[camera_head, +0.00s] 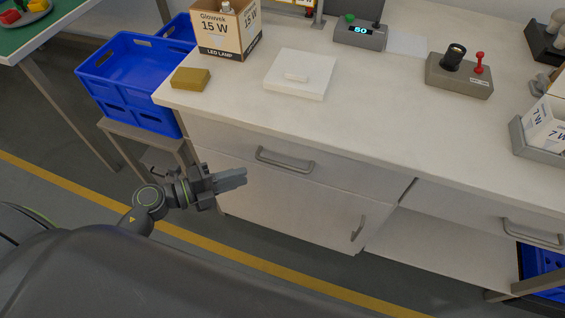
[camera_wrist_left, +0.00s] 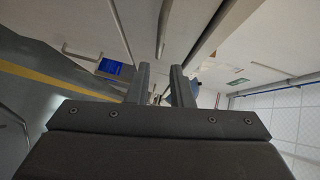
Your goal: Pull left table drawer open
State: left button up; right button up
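The left table drawer (camera_head: 345,176) is a white front under the left part of the worktop, and it looks shut. Its grey bar handle (camera_head: 285,161) runs across the front. My left gripper (camera_head: 243,178) is in front of the cabinet, left of and slightly lower than the handle in the head view, apart from it. Its two fingers point toward the right. In the left wrist view my left gripper (camera_wrist_left: 160,82) shows a gap between its fingers with nothing held. A grey bar lies beyond the fingertips there; I cannot tell for certain that it is the handle. My right gripper is out of view.
A cabinet door handle (camera_head: 358,228) sits below the drawer, and a second drawer handle (camera_head: 533,234) is at right. A blue crate (camera_head: 133,75) on a stool (camera_head: 140,135) stands left of the worktop (camera_head: 370,110). The floor before the cabinet is clear.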

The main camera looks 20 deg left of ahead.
aim_at(282, 164)
pick_arm(q)
jog(key=x, duration=1.2)
jog(key=shift+w+d+f, duration=0.1)
jog(key=shift+f, duration=0.05)
jog(key=shift+c, duration=0.4)
grip_shut()
